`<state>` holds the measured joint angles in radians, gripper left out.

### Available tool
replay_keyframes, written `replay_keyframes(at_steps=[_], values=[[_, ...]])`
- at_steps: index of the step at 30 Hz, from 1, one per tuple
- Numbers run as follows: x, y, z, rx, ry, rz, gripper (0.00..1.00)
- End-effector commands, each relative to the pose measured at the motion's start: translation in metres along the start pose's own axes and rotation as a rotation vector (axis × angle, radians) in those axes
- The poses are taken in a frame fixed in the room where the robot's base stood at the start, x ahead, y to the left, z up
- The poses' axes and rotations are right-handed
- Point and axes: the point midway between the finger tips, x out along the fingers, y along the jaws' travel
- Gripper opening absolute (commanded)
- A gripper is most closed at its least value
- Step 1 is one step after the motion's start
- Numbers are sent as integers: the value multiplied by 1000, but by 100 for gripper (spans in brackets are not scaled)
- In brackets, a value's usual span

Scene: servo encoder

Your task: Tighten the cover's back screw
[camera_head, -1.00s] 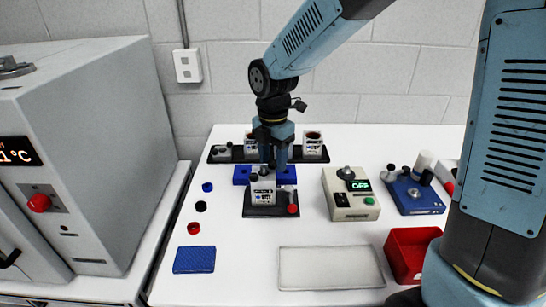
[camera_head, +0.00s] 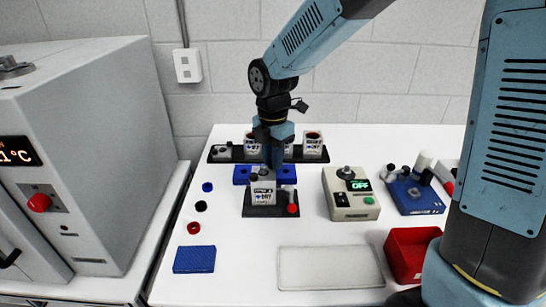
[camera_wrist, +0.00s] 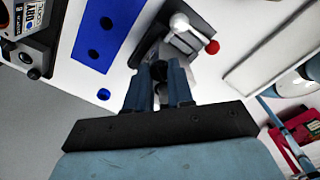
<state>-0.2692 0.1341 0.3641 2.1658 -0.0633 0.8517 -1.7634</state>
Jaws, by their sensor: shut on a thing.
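The servo (camera_head: 263,192), a pale box with printed label, stands on a small black fixture (camera_head: 262,212) mid-table. Its dark-topped cover (camera_head: 263,175) is partly hidden by my gripper. My gripper (camera_head: 273,164) points down at the back of the servo, with its fingers close together. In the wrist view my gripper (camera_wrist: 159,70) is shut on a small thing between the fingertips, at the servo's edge. That thing is mostly hidden; by its place it is the cover's back screw.
A blue block with holes (camera_head: 242,174) lies just behind the fixture. A black rack (camera_head: 222,155) with several similar units stands at the back. A control box (camera_head: 352,195) reading OFF is to the right.

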Motion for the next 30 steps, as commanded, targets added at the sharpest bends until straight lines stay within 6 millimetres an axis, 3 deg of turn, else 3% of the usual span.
replay_keyframes(at_steps=[30], values=[[-1, 0, -1, 785, 1, 3, 0]])
